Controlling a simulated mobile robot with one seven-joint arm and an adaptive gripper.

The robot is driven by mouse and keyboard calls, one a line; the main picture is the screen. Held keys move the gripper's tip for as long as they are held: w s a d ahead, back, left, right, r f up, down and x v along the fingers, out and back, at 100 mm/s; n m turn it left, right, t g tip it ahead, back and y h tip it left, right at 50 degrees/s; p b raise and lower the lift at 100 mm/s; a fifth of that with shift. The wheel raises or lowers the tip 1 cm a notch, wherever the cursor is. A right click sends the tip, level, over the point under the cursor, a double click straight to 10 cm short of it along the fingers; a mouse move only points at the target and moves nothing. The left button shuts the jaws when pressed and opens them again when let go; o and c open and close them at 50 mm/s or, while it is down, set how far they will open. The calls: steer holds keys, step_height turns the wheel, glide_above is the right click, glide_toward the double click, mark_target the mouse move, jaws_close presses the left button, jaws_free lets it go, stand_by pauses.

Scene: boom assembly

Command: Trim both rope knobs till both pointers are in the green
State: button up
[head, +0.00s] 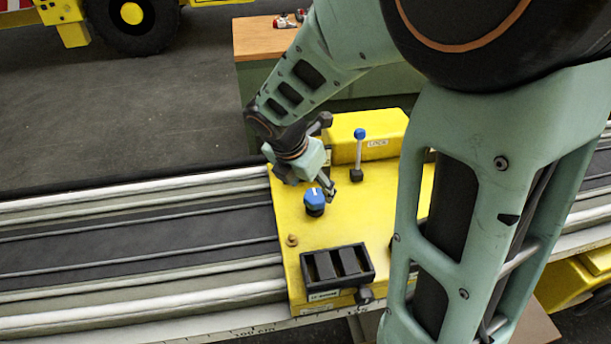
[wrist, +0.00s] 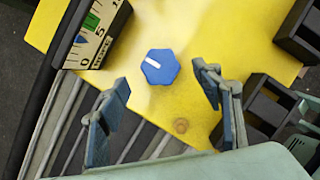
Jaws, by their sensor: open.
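A blue hexagonal knob (head: 314,202) with a white mark stands on the yellow panel (head: 285,225). In the wrist view the knob (wrist: 160,67) lies just beyond and between my fingertips, its mark towards upper left. My gripper (head: 328,190) is open and empty, close above the knob; its two spread fingers (wrist: 163,84) show in the wrist view. A gauge (wrist: 95,35) at upper left there has a scale and a green band; I cannot make out its pointer. A second knob and gauge cannot be made out; my arm hides the panel's right part.
A blue-topped lever (head: 360,142) stands behind the knob, before a yellow housing marked LOCK (head: 375,132). A black slotted box (head: 337,267) sits at the panel's front, near a small brass stud (head: 292,240). Grey rails (head: 140,235) run left. A wood-topped bench (head: 262,38) stands behind.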

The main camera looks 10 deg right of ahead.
mark_target(315, 195)
steer(key=shift+b+x, duration=1.55)
steer(key=shift+x, duration=0.7)
steer(key=shift+r, duration=0.1)
steer(key=c, duration=1.2)
